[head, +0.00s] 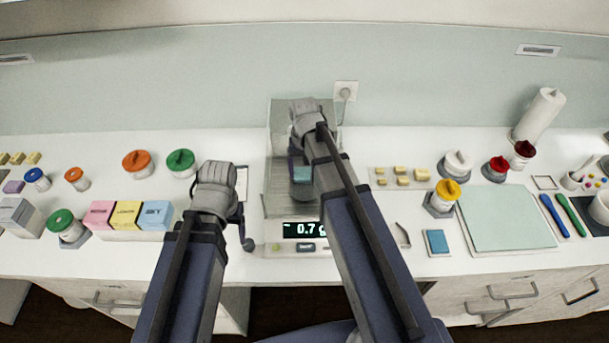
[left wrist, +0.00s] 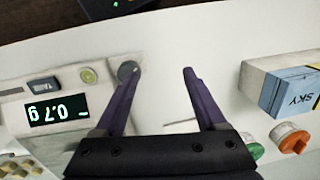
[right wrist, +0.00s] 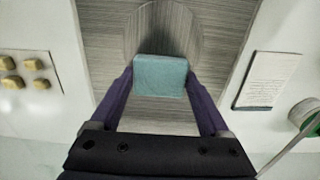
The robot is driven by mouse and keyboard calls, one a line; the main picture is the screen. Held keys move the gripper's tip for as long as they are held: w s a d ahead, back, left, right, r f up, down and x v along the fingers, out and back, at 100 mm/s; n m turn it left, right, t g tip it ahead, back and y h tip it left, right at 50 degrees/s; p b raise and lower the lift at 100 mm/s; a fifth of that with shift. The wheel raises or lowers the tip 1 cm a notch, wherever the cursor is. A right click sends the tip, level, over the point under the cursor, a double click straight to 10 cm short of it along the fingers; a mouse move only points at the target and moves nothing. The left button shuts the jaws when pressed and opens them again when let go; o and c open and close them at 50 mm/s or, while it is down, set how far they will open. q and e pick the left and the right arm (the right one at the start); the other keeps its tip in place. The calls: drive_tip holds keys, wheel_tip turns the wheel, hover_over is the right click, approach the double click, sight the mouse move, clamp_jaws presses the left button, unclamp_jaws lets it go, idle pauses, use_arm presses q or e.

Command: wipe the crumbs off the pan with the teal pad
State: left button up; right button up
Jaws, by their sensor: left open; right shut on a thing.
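The teal pad (head: 303,174) is held between the fingers of my right gripper (right wrist: 160,82), over the brushed-metal pan (head: 278,203) of the scale. The pad (right wrist: 160,75) also shows in the right wrist view, above the pan (right wrist: 190,30) with its round outline. I cannot tell whether the pad touches the pan. I make out no crumbs; my right arm hides part of the pan. My left gripper (left wrist: 157,72) is open and empty, over the counter left of the scale, one finger beside a small dark round knob (left wrist: 128,70).
The scale display (head: 304,230) shows a minus sign and 0.7 g. Pink, yellow and blue boxes (head: 128,215) stand left of my left arm. A tray of yellow blocks (head: 402,175), a blue pad (head: 437,242) and a pale mat (head: 504,220) lie to the right.

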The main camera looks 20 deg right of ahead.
drive_tip(key=shift+w+r, duration=0.1)
drive_tip(key=shift+w, duration=0.05)
wheel_tip(320, 180, up, 6)
drive_tip(key=p, duration=0.6)
idle(0.4)
wheel_tip(320, 180, up, 3)
drive_tip(key=p, duration=0.3)
idle(0.5)
